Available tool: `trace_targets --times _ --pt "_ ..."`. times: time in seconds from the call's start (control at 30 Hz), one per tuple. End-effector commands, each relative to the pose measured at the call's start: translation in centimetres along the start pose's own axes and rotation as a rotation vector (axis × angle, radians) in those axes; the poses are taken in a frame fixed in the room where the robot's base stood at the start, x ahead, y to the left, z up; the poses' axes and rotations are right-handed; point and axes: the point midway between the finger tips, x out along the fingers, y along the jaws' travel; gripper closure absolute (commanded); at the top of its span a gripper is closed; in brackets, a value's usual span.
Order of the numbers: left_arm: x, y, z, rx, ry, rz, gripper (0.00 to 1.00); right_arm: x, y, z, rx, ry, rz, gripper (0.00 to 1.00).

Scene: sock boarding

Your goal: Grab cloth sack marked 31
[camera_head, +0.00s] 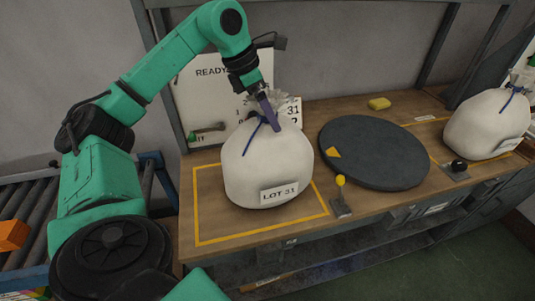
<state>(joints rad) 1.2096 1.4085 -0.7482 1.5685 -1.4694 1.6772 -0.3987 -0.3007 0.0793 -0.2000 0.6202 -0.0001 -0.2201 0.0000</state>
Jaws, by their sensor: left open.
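The white cloth sack (262,160) stands upright on the wooden bench, inside a yellow taped outline at the left. Its label reads LOT 31. Its gathered neck is tied with a blue cord. My left gripper (271,122) points down at the neck, its purple finger in front of the tied part. It is open, and part of the jaw is hidden behind the wrist and neck. I cannot tell whether the finger touches the cloth. My right gripper is not in view.
A dark round turntable (375,152) with a yellow mark lies right of the sack. A yellow-knobbed lever (341,196) stands at the bench's front edge. Another white sack (487,124) stands at far right. A signboard (196,100) is behind. A yellow block (379,103) lies at the back.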

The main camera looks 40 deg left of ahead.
Motion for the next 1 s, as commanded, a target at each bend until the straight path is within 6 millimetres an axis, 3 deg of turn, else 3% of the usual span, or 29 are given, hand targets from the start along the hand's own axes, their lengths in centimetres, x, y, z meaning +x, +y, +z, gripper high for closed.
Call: trace_targets --times 0.13,0.4,0.77,0.87,1.0 --pt "-0.1 0.0 0.0 0.0 -0.001 0.0 0.0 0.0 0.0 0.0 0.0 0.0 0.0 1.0" --pt "-0.1 0.0 0.0 0.0 -0.001 0.0 1.0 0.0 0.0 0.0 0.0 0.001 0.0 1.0" --pt "-0.9 0.0 0.5 0.002 -0.007 0.001 1.0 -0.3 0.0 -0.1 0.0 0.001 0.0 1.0" --pt "-2.2 0.0 1.1 0.002 -0.01 0.001 1.0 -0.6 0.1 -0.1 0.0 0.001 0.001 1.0" --pt "-5.6 0.0 2.5 0.004 -0.013 0.0 1.0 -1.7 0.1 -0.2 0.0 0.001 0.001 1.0"
